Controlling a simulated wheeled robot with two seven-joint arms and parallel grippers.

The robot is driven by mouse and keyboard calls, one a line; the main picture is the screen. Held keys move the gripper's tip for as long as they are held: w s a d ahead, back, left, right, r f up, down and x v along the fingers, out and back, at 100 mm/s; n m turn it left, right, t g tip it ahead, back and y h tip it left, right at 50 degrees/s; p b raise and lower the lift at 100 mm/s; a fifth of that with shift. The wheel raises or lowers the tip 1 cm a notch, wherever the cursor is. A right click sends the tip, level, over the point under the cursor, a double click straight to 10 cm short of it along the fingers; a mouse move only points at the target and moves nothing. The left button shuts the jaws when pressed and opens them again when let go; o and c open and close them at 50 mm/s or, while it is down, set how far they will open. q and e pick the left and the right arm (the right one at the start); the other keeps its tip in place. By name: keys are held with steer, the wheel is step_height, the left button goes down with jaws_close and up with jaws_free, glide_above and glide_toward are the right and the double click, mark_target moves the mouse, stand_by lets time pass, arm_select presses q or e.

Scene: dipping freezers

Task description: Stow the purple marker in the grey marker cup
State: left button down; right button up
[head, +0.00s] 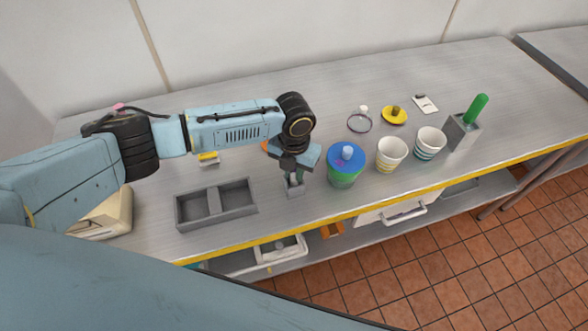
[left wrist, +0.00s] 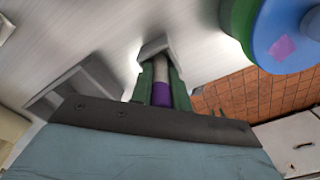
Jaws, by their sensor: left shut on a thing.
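My left gripper (head: 294,174) is shut on the purple marker (left wrist: 162,94), which lies between its green fingers in the left wrist view. The marker has a purple end near the palm and a pale grey length beyond it. A small grey cup (head: 294,189) stands on the counter right below the fingertips, and its grey wall shows beyond the marker in the left wrist view (left wrist: 158,47). The marker points toward the cup; I cannot tell how far it reaches inside. The fingers hide most of the marker in the head view. My right gripper is not in view.
A grey two-part tray (head: 213,213) lies left of the cup. A green container with a blue lid (head: 346,158) stands close on the right. Two striped cups (head: 391,154) and a grey holder with a green handle (head: 464,131) stand farther right. The counter's yellow front edge is near.

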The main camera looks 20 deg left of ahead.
arm_select(q)
steer(key=shift+f, duration=0.25)
steer(key=c, duration=1.3)
jaws_free()
steer(key=shift+o, duration=0.2)
steer(key=shift+r, duration=0.15)
step_height(320, 180, up, 13)
steer(key=shift+r+b, duration=0.1)
steer(key=shift+b, duration=0.5)
steer(key=shift+s, duration=0.1)
